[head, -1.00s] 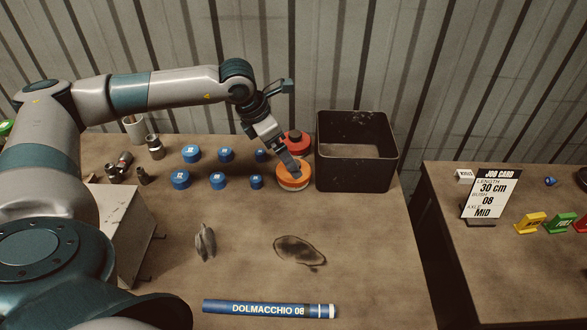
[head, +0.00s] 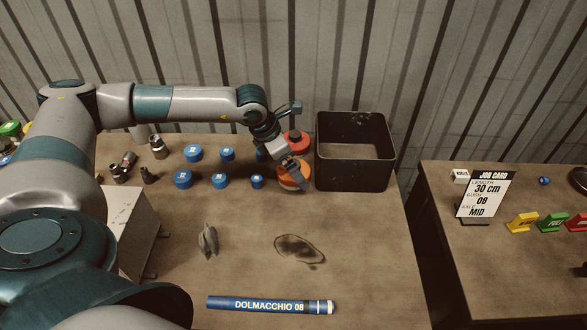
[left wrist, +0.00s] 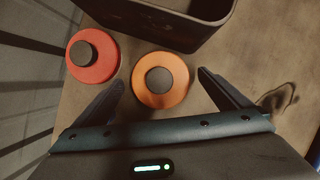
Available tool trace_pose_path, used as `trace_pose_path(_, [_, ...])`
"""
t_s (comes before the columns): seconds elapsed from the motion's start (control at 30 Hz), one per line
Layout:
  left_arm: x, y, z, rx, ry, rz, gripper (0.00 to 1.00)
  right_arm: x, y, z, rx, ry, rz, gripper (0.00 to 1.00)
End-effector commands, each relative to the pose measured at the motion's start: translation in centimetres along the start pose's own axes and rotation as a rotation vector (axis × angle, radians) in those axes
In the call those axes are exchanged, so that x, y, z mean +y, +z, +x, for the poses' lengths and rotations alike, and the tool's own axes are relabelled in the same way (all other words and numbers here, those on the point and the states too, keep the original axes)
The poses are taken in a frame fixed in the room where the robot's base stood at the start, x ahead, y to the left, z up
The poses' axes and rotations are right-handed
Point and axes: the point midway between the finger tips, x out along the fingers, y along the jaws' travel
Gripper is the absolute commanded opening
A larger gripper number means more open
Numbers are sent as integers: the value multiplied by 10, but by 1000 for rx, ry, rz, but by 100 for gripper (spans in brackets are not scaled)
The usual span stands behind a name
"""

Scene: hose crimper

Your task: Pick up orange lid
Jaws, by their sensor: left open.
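The orange lid (head: 288,180) is a round disc on the table, just left of the black bin, partly covered by my gripper in the head view. In the left wrist view the orange lid (left wrist: 178,92) shows a dark round knob (left wrist: 159,80) in its middle. My left gripper (head: 297,183) is over the lid. In the left wrist view its two fingers (left wrist: 160,80) are apart, one on each side of the lid, and nothing is between them in grip. Whether the fingers touch the lid cannot be told. My right gripper is not in view.
A red lid (head: 296,138) with a dark knob (left wrist: 82,54) lies behind the orange one. The black bin (head: 354,184) stands close on the right. Several blue caps (head: 183,179) are to the left. A blue tube (head: 270,305) lies in front; the middle table is mostly clear.

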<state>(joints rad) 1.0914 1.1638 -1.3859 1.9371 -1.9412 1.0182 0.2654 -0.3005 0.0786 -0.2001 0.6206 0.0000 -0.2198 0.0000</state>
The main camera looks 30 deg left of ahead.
Motion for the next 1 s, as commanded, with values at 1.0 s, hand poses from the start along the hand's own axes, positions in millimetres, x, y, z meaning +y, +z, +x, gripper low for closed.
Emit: trace_pose_path(1.0, [1, 19, -41, -5, 1, 0, 60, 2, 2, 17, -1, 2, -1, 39])
